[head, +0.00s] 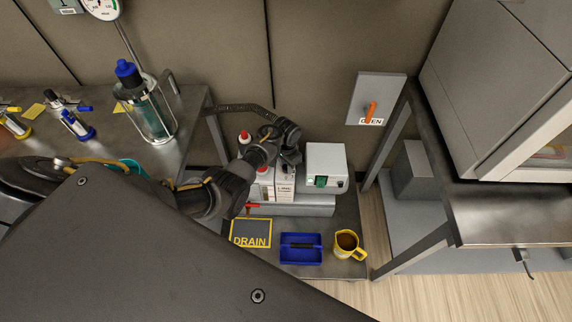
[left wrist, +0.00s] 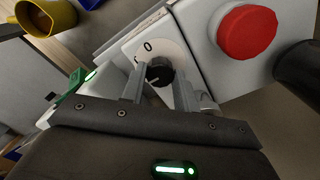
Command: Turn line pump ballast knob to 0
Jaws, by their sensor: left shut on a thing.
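The line pump (head: 284,184) is a white and grey unit on a low shelf, seen in the head view. Its black ballast knob (left wrist: 159,72) sits on a white dial in the left wrist view, with a "0" mark above it. My left gripper (left wrist: 158,88) is shut on the knob, one grey finger on each side. In the head view my left gripper (head: 285,150) reaches over the pump and hides the knob. The knob's pointer is hard to make out, so its setting is unclear. My right gripper is not in view.
A large red cap (left wrist: 247,32) is beside the dial. A box with a green switch (head: 321,182) adjoins the pump. A DRAIN sign (head: 250,233), blue tray (head: 300,260) and yellow mug (head: 347,244) are in front. A bench with a glass bottle (head: 153,118) stands left.

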